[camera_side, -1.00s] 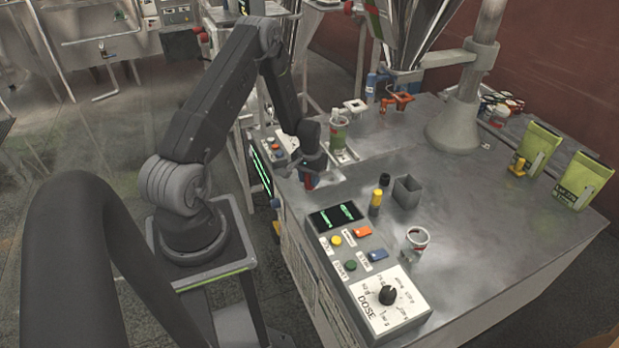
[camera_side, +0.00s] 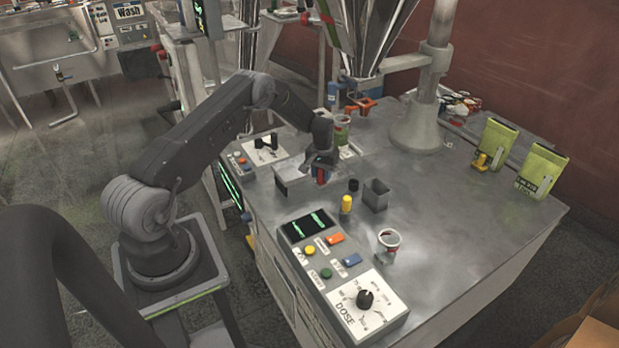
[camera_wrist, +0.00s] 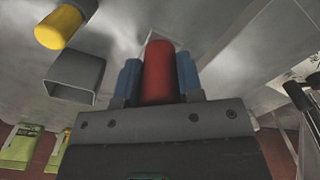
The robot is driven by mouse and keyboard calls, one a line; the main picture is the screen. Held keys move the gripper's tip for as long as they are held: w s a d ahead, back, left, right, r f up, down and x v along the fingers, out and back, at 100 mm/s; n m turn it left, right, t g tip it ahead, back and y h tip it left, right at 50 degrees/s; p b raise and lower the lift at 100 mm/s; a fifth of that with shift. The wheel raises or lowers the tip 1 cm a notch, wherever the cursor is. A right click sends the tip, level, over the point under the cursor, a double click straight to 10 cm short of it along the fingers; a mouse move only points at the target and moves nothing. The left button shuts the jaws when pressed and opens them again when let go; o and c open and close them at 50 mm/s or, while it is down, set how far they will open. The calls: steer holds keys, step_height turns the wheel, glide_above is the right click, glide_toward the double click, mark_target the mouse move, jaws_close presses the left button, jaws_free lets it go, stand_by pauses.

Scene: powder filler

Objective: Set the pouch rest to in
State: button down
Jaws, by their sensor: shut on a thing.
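My gripper (camera_side: 321,176) is over the left part of the metal bench (camera_side: 440,215). Its blue fingertips are shut on a red handle (camera_wrist: 158,72), which stands between them in the wrist view. In the side view only a little of the red handle shows below my gripper. A pale grey block or slide (camera_side: 293,182) lies just left of my gripper on the bench; it looks joined to the red handle, but my gripper hides the joint. I take the block and handle to be the pouch rest.
The control panel (camera_side: 315,270) is in front. A cup (camera_side: 388,245) and green pouches (camera_side: 540,172) stand farther right.

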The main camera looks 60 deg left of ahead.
steer(key=shift+w, duration=3.35)
steer(key=shift+w+r, duration=0.15)
steer(key=c, duration=0.8)
jaws_free()
steer(key=shift+o, duration=0.2)
step_height(320, 180, up, 14)
